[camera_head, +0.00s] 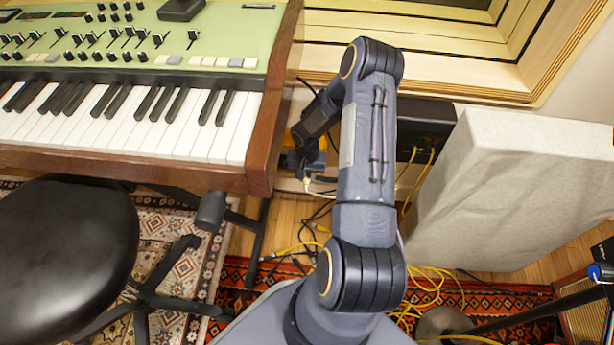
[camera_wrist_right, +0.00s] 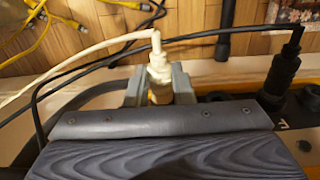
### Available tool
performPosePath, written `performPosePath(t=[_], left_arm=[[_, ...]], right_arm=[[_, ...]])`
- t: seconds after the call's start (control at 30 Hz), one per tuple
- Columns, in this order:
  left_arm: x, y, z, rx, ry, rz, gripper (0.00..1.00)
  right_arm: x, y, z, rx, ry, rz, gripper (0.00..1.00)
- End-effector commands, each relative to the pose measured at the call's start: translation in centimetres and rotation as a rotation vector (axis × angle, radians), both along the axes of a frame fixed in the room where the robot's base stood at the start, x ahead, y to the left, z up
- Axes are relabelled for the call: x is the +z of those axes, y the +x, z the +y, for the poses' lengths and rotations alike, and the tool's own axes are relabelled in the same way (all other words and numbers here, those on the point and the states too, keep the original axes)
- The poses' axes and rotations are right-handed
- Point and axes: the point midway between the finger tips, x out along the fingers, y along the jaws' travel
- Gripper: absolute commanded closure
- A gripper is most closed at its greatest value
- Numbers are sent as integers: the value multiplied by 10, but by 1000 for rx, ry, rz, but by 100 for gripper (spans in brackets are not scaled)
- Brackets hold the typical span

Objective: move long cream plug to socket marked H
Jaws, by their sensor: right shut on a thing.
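The long cream plug (camera_wrist_right: 158,75) stands upright between the two grey fingers of my right gripper (camera_wrist_right: 158,88), which is shut on it. A cream cable runs from its top to the left. In the head view the right gripper (camera_head: 303,162) is beside the keyboard's right end, with a bit of the cream plug (camera_head: 307,184) showing. The orange-edged socket strip (camera_wrist_right: 225,83) lies behind and right of the fingers. The plug's lower end is hidden, so I cannot tell whether it sits in a socket. I cannot read a mark H. My left gripper is out of view.
A black plug (camera_wrist_right: 281,75) stands in the strip to the right, its cable crossing behind the cream plug. A keyboard (camera_head: 130,110) is at left, above a black stool (camera_head: 65,255). A pale padded block (camera_head: 510,190) is at right. Yellow cables (camera_head: 425,290) lie on the floor.

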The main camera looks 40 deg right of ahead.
Motion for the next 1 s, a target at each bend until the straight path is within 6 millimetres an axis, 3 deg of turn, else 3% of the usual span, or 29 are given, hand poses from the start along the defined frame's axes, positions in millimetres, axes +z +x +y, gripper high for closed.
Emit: performPosePath(t=[0.17,0.2,0.37,0.67,1.0], left_arm=[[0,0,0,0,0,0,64],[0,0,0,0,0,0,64],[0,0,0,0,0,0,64],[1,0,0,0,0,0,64],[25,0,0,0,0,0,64]], right_arm=[[0,0,0,0,1,1,100],[0,0,0,0,0,1,74],[0,0,0,1,1,1,53],[2,0,0,1,0,0,53],[56,1,-1,1,-2,-1,53]])
